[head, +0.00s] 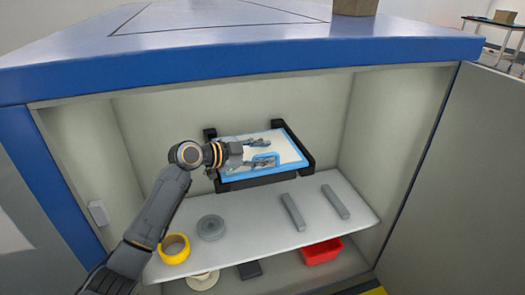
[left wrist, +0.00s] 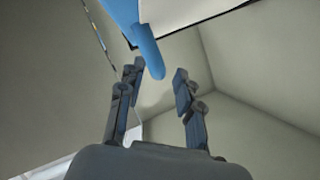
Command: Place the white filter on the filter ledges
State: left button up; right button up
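The white filter (head: 288,149) has a blue frame and a blue handle and appears to lie on the black filter ledges (head: 299,146) at the back of the open cabinet. Its full seating is partly hidden by my arm. My left gripper (head: 262,152) is in front of the filter, near its handle. In the left wrist view the fingers of my left gripper (left wrist: 157,75) are spread apart, with the blue handle (left wrist: 149,52) just beyond and between the tips. Nothing is clamped between them. My right gripper is not in view.
On the shelf (head: 250,215) below lie a yellow tape roll (head: 174,249), a grey disc (head: 211,228) and two grey bars (head: 293,212). A red bin (head: 321,251) stands beneath it. The cabinet's blue top edge (head: 250,57) overhangs my arm, and an open door (head: 440,180) is at right.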

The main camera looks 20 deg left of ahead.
pick_arm(q)
jog(key=shift+s+a+r, duration=0.15)
jog(key=shift+a+r, duration=0.15)
jog(key=shift+r, duration=0.2)
jog(key=v, duration=0.7)
jog(key=s+d+f+n+g+y, duration=0.2)
jog(key=s+d+f+n, duration=0.15)
jog(key=s+f, duration=0.55)
jog(key=s+d+f+n+g+y, duration=0.2)
jog(key=s+d+f, duration=0.2)
jog(key=s+f, duration=0.55)
jog(key=s+a+f+n+g+y, duration=0.1)
jog(key=s+f+n+y, duration=0.1)
jog(key=s, duration=0.7)
jog(key=s+a+f+n+g+y, duration=0.2)
jog(key=s+f+n, duration=0.3)
jog(key=s, duration=0.4)
jog(key=shift+s+a+f+n+y+p, duration=0.25)
jog(key=shift+n+y, duration=0.25)
jog(key=shift+n, duration=0.25)
jog(key=shift+w+f, duration=0.1)
jog(key=shift+w, duration=0.05)
